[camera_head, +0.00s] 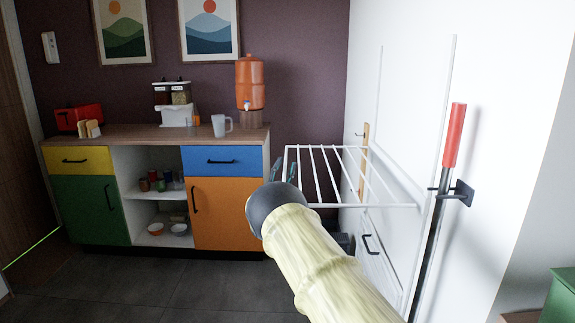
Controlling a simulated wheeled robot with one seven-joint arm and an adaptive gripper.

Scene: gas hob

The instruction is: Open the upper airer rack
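The white wire airer rack (322,176) stands out from the white wall at the right, roughly level, with its bars in view. Thin white rails (449,95) run up the wall above it. My gripper (284,170) shows only in small dark parts at the rack's outer left end, behind the dark round end of my arm. It is close to the rack's outer bar, but I cannot tell whether it touches or holds it. Its fingers are mostly hidden, so its opening does not show.
A red-topped pole (454,135) hangs in a black wall holder at right. A wooden strip (364,160) and a white panel with a black handle (372,244) are by the rack. A coloured cabinet (229,212) stands behind at left. Dark floor (150,285) is clear at front left.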

